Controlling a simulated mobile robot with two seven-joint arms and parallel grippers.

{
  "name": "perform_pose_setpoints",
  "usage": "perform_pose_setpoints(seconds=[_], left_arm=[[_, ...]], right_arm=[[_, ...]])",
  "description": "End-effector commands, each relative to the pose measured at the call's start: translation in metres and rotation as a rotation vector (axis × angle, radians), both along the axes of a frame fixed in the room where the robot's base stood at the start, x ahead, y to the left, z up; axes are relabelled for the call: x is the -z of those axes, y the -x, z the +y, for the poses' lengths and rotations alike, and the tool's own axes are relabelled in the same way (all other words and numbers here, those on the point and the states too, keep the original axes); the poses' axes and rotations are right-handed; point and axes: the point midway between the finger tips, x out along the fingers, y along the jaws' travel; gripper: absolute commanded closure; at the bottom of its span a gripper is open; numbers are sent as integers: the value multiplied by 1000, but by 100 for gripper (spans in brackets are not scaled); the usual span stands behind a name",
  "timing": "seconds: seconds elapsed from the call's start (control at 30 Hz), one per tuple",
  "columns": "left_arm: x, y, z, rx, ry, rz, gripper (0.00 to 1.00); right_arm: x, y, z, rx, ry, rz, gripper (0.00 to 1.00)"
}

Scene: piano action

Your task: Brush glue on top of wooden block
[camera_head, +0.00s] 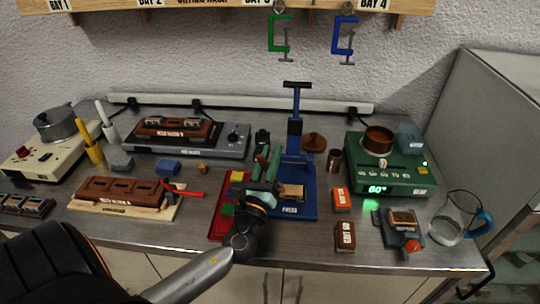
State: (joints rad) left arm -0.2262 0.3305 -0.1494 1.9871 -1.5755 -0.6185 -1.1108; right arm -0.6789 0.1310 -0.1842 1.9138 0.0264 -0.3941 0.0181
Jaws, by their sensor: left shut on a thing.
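My left gripper (264,192) is over the red tray (226,212), just left of the blue press (301,208). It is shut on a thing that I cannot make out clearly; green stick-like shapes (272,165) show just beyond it. A tan wooden block (291,191) lies on the press base, close to the right of the gripper. Another small wooden block (402,217) sits on a dark stand at the right. A brown pot (378,140) stands on the green heater (392,178), whose display reads 60°. No brush or glue can be told for certain. My right gripper is not in view.
A glass jug (457,220) stands near the right edge. Two small boxes (341,199) (345,237) lie right of the press. Brown moulds (120,191) and a red-handled tool (184,191) lie left. The press column (295,130) stands tall. Clamps (279,35) hang above.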

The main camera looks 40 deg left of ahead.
Motion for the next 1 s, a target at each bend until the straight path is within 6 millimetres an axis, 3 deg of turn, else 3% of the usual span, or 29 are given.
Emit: perform_pose_setpoints(seconds=[0.53, 1.0], left_arm=[[0, -23, -38, 1, 2, 0, 100], [0, -21, -34, -1, 0, 2, 100]], right_arm=[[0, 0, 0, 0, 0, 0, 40], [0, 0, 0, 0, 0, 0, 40]])
